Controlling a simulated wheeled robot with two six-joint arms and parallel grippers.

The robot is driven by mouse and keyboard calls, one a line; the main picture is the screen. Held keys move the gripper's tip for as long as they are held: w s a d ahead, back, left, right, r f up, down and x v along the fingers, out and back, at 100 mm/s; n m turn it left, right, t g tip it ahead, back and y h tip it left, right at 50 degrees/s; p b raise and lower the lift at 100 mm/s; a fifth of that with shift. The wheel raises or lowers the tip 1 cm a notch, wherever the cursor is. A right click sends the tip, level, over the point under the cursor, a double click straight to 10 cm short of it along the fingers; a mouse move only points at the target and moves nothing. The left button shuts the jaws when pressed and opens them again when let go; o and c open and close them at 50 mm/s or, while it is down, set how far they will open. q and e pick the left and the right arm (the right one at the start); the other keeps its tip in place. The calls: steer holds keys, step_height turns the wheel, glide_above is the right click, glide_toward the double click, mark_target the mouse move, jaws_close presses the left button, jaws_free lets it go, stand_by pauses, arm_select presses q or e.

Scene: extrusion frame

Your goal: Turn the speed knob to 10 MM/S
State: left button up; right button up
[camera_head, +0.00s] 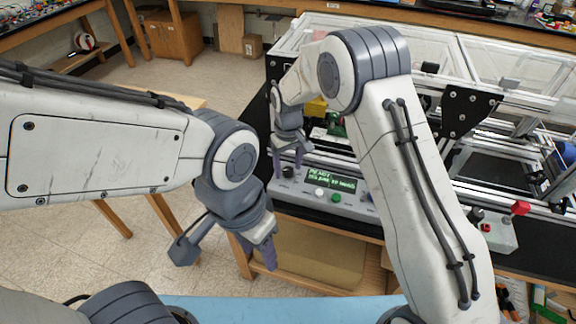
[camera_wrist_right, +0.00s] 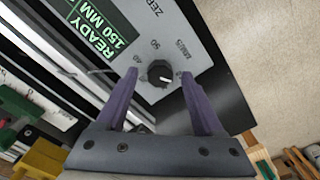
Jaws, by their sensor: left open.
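The speed knob (camera_wrist_right: 160,74) is a small black dial with a light pointer mark, on a grey control panel (camera_wrist_right: 195,45) with printed numbers and MM/S around it. In the right wrist view it sits between the purple fingertips of my right gripper (camera_wrist_right: 159,78), which is open, with gaps at both sides. In the head view the knob (camera_head: 288,172) shows at the panel's left end, with my right gripper (camera_head: 287,160) over it. The green display (camera_wrist_right: 103,32) shows READY and 150 MM; its lower line in the head view is hard to read. My left gripper (camera_head: 268,250) is open, away from the panel.
A white button (camera_head: 319,193) and a green button (camera_head: 336,197) sit on the panel right of the knob. The clear-walled extrusion frame machine (camera_head: 450,50) stands behind. A red button (camera_head: 486,227) is further right. The floor (camera_head: 215,85) at left is open.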

mark_target(288, 169)
step_height(288, 169, up, 10)
steer(key=b, duration=0.2)
steer(key=shift+r, duration=0.2)
stand_by(0.3)
steer(key=s+r+n, duration=0.1)
steer(key=s+r, duration=0.2)
steer(key=s, duration=0.6)
steer(key=s+r, duration=0.2)
steer(key=s, duration=0.8)
steer(key=s+d+f, duration=0.1)
steer(key=s+d, duration=0.1)
steer(key=s, duration=0.4)
steer(key=s+d+f+y, duration=0.1)
steer(key=s+d, duration=0.1)
steer(key=s, duration=0.5)
steer(key=shift+s+d+f+n, duration=0.15)
steer(key=shift+s+d+n, duration=0.15)
steer(key=shift+d, duration=0.05)
